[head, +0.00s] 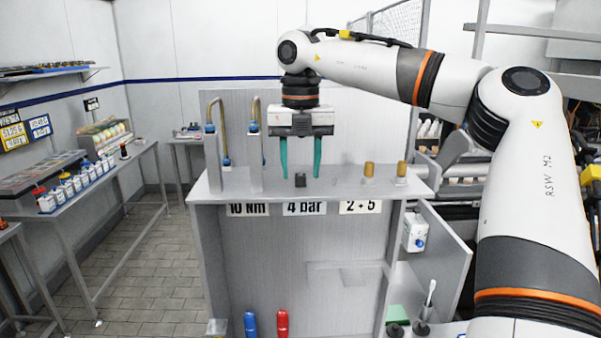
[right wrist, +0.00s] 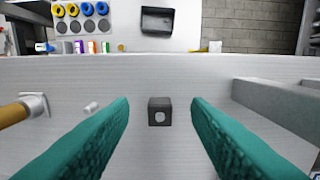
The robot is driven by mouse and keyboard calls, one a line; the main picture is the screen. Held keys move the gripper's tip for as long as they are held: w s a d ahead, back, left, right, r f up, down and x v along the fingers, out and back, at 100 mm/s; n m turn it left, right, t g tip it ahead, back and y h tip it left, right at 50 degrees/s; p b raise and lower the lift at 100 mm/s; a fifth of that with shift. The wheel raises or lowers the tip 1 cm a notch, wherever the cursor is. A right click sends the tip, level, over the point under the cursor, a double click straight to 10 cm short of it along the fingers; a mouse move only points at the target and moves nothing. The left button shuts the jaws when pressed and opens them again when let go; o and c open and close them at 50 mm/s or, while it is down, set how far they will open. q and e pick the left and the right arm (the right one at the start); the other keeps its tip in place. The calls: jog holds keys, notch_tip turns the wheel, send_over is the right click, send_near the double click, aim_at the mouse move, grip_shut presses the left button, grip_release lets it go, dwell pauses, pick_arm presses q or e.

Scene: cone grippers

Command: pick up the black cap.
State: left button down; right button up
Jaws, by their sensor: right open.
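The black cap (head: 300,180) is a small dark block standing on the grey top shelf of the workstation in the head view. In the right wrist view the cap (right wrist: 160,111) shows a light round mark on its face and sits centred between the fingers. My right gripper (head: 301,176) points down with its two teal fingers open, one on each side of the cap and apart from it. The right gripper (right wrist: 160,105) also shows in the right wrist view, with clear gaps on both sides of the cap. My left gripper is not in view.
Two brass-coloured fittings (head: 369,170) stand on the shelf to the right. Bent brass pipes on grey posts (head: 255,130) rise at the left. The shelf's front edge (head: 300,198) is close to the cap. A small pale piece (right wrist: 91,107) lies left of the cap.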

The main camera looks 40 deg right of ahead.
jog(key=shift+f, duration=0.35)
jog(key=shift+w+d+f, duration=0.15)
jog(key=shift+w+f, duration=0.05)
jog(key=shift+f, duration=0.1)
jog(key=shift+s+r, duration=0.1)
jog(key=c, duration=0.9)
grip_shut()
jog(key=shift+r+b, duration=0.3)
jog(key=shift+r, duration=0.25)
notch_tip(320, 180, up, 8)
jog(key=b, duration=0.1)
notch_tip(320, 180, up, 6)
jog(key=p, duration=0.2)
send_over(300, 176)
jog(key=shift+f, duration=0.1)
